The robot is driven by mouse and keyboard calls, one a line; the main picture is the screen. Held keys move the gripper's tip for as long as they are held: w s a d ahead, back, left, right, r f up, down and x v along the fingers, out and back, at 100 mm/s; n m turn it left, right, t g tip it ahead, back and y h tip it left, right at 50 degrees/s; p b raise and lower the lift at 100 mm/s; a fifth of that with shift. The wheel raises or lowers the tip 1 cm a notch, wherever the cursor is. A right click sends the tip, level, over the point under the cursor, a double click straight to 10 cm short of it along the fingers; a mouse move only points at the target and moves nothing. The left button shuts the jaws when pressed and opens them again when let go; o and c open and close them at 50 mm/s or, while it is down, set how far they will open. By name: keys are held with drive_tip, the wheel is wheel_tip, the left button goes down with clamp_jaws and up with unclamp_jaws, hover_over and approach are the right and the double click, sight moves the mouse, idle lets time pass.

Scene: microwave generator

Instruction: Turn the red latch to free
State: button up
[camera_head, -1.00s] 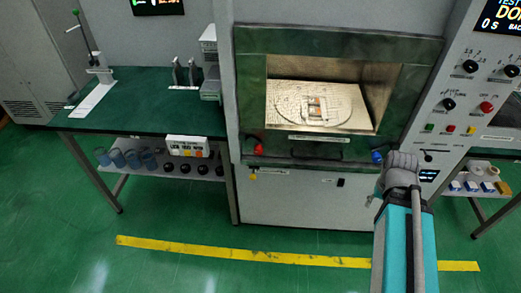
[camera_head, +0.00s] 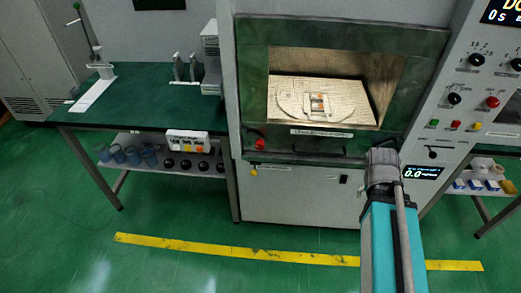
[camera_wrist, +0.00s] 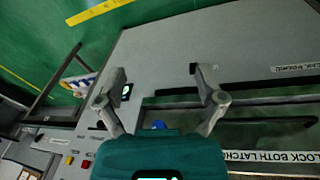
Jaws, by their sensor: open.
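The red latch (camera_head: 260,144) is at the lower left corner of the green-framed chamber opening in the head view. It does not show in the wrist view. The blue latch (camera_wrist: 158,125) shows just in front of my wrist, low between the fingers; in the head view my arm hides it. My gripper (camera_wrist: 157,72) is open and empty, its fingers spread over the grey front panel. In the head view my arm stands at the right of the cabinet, well right of the red latch, and the fingers are hidden.
The chamber (camera_head: 320,105) is open, with a small part on a round plate inside. A handle bar runs below the opening. A control panel (camera_head: 460,125) with knobs and buttons stands right. A green bench (camera_head: 150,115) stands left. Floor in front is clear.

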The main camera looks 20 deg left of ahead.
drive_tip(key=w+a+f+t+h+b, duration=0.3)
drive_tip(key=w+a+f+t+b, duration=0.15)
drive_tip(key=a+b, duration=0.25)
drive_tip(key=n+t+y+b, duration=0.5)
drive_tip(key=t+y+b, duration=0.4)
drive_tip(key=t+b, duration=0.45)
approach(259, 148)
drive_tip(key=s+d+r+g+b, duration=0.1)
drive_tip(key=s+r+g, duration=0.1)
drive_tip(key=s, duration=0.1)
drive_tip(key=shift+w, duration=0.25)
drive_tip(key=shift+x, duration=6.8)
drive_tip(key=shift+c, duration=0.3)
